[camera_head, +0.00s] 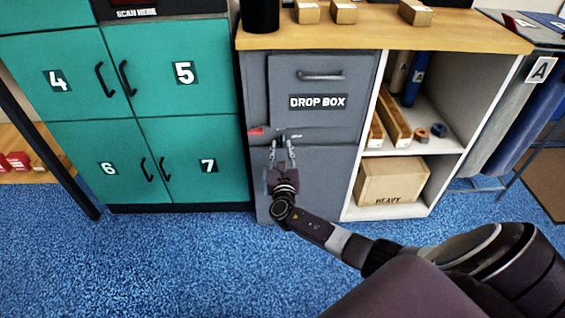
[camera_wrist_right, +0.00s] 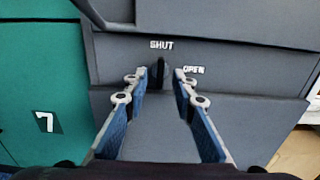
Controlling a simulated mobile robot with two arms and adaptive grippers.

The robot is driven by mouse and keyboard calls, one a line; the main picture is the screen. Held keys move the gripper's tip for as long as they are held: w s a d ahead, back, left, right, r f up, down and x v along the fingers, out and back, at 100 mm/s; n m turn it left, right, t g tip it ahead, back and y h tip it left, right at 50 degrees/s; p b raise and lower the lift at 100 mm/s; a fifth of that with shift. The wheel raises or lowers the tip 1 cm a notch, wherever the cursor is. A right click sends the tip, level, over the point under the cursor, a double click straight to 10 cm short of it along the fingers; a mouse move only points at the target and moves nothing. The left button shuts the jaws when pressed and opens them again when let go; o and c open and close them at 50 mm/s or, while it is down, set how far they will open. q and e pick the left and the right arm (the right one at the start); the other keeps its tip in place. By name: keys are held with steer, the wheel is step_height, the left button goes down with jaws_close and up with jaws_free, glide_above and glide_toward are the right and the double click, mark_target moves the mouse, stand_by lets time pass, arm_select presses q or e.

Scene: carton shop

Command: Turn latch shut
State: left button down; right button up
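The latch is a small dark knob (camera_wrist_right: 159,73) on the grey cabinet front. In the right wrist view its handle looks roughly upright, just below the word SHUT, with the word OPEN to its right. My right gripper (camera_head: 281,146) is in front of the cabinet, below the drop box door (camera_head: 335,84). In the right wrist view the blue-padded fingers of the right gripper (camera_wrist_right: 160,80) are apart, one on each side of the latch; I cannot tell whether they touch it. In the head view the latch is hidden by the gripper. My left gripper is not in view.
Green lockers (camera_head: 195,97) stand to the left of the grey cabinet. An open white shelf with a HEAVY carton (camera_head: 392,181) is to the right. Small cartons (camera_head: 343,12) lie on the wooden top. Blue carpet in front is clear.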

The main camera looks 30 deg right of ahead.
steer(key=v, duration=1.1)
